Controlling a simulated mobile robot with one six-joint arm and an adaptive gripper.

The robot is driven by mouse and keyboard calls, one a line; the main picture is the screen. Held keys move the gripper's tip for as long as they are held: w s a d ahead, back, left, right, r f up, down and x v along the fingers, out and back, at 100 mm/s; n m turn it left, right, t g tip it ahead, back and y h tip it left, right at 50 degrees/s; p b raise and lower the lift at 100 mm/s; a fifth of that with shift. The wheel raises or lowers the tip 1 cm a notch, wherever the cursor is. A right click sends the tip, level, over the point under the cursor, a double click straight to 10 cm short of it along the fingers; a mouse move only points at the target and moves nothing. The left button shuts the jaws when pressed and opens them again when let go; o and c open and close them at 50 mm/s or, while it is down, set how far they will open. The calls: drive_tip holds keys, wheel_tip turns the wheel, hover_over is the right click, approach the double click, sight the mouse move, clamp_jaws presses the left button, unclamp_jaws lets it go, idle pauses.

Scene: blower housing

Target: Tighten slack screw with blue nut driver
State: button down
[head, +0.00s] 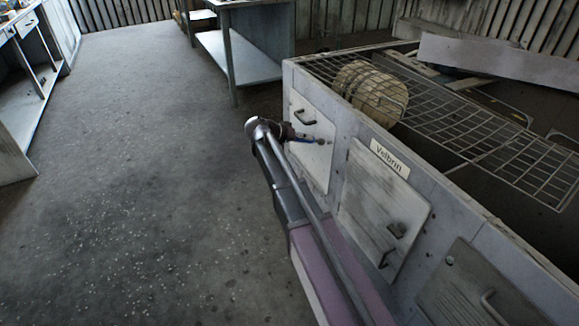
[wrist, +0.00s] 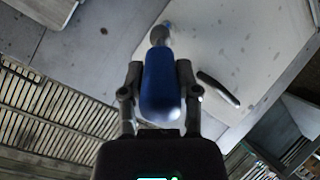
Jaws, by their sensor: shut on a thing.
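My gripper (wrist: 159,90) is shut on the blue nut driver (wrist: 163,88), with one finger on each side of its blue handle in the wrist view. The driver's grey shaft points away from me, toward a pale panel (wrist: 225,45). A bluish tip lies beyond the shaft; I cannot tell whether it touches a screw. In the head view my gripper (head: 290,133) is at the front of the grey housing, and the thin blue driver (head: 306,139) reaches toward a small dark spot on the leftmost panel (head: 312,163). The slack screw cannot be made out clearly.
The leftmost panel has a dark handle (head: 304,117). A panel labelled Velbrin (head: 385,205) is to its right. Open floor (head: 130,170) lies left.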

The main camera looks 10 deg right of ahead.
drive_tip(key=a+f+t+h+b, duration=0.2)
drive_tip(key=a+f+h+b, duration=0.3)
drive_tip(key=b, duration=0.8)
drive_tip(key=shift+s+f+b, duration=0.3)
drive_tip(key=shift+f+b, duration=0.05)
drive_tip(key=shift+f, duration=0.3)
drive_tip(key=shift+d, duration=0.25)
drive_tip(key=shift+x, duration=2.7)
drive_tip(key=shift+w+r, duration=0.1)
drive_tip(key=shift+d, duration=0.35)
